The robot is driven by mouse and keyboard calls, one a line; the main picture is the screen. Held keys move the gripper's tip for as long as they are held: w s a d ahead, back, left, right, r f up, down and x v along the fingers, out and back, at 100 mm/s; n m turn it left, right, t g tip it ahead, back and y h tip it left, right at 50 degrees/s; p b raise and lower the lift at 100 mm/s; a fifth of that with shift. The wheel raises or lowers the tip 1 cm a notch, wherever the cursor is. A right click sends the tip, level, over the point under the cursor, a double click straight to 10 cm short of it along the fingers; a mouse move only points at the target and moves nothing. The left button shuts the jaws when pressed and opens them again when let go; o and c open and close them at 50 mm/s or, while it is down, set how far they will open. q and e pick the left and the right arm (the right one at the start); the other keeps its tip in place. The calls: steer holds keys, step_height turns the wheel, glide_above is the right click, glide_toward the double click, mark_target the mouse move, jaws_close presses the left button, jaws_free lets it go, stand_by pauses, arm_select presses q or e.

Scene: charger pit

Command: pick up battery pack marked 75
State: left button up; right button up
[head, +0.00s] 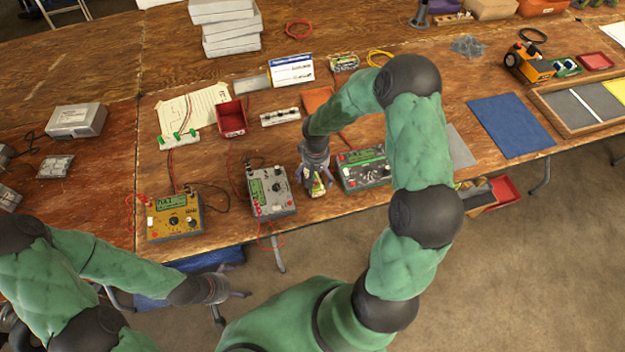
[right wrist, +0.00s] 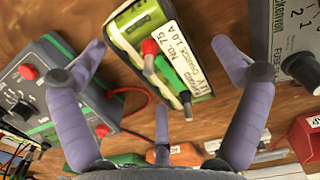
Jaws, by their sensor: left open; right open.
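The battery pack (right wrist: 165,50) has a green-yellow wrap and a white label reading "No. 75" and "charge 1.0 A". A red and a green clip appear over its top in the right wrist view. My right gripper (right wrist: 163,75) is open, with its purple fingers spread around the pack's near side; contact cannot be told. In the head view my right gripper (head: 314,178) points down over the pack (head: 318,188), partly hiding it, between two chargers. My left gripper (head: 226,287) is open and empty, off the table's front edge.
A grey charger (head: 270,194) stands left of the pack and a green-striped charger (head: 364,169) right of it. A yellow charger (head: 175,218) with leads stands further left. A red bin (head: 231,118) and terminal strip (head: 280,117) lie behind. A blue mat (head: 510,125) is clear.

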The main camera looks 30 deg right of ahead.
steer(key=shift+f, duration=0.85)
steer(key=shift+r, duration=0.1)
steer(key=c, duration=1.8)
